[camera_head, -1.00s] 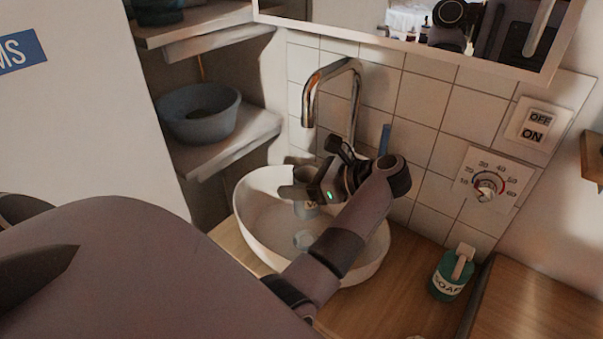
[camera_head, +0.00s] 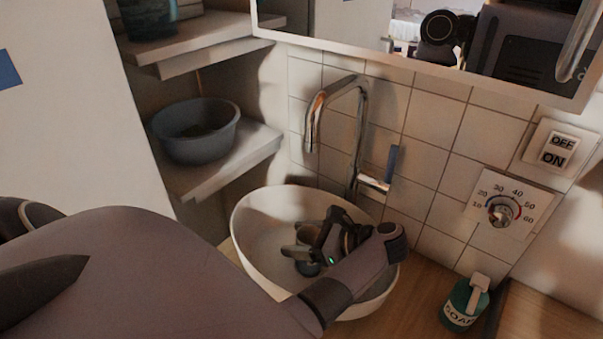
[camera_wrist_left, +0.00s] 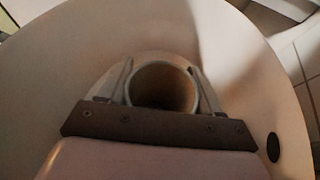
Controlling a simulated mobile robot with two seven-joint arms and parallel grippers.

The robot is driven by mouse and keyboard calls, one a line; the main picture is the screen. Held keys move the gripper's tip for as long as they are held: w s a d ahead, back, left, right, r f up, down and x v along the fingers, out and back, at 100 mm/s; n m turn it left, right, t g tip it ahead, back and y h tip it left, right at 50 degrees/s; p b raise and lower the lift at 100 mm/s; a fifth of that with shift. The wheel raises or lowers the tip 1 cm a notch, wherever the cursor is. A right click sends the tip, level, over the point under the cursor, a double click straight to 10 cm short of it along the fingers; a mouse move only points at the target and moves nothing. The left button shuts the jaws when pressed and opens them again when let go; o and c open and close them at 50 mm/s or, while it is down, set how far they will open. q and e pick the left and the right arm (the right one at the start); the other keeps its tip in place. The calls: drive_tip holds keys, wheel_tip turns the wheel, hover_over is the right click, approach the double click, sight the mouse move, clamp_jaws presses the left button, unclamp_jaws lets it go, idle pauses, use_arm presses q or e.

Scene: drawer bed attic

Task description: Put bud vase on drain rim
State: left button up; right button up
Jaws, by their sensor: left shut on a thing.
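The bud vase (camera_wrist_left: 163,86) is a small grey vessel with a round open mouth, seen from above in the left wrist view. My left gripper (camera_head: 303,252) is shut on it, one finger on each side. In the head view the vase (camera_head: 308,266) shows below the fingers, low inside the white basin (camera_head: 256,214), and looks about upright. The drain rim is hidden now behind the vase and gripper. I cannot tell whether the vase touches the basin floor. My right gripper is not in view.
A chrome tap (camera_head: 359,130) with a side lever rises behind the basin. A green soap bottle (camera_head: 464,304) stands on the wooden counter at the right. A grey-blue bowl (camera_head: 196,132) sits on a shelf at the left. A mirror cabinet hangs above.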

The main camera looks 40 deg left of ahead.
use_arm(q)
drive_tip(key=shift+s, duration=0.1)
drive_tip(key=shift+d, duration=0.1)
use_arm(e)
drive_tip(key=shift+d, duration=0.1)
use_arm(q)
drive_tip(key=shift+f, duration=0.15)
drive_tip(key=o, duration=1.1)
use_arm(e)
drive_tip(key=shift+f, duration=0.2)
use_arm(q)
drive_tip(key=shift+o, duration=0.2)
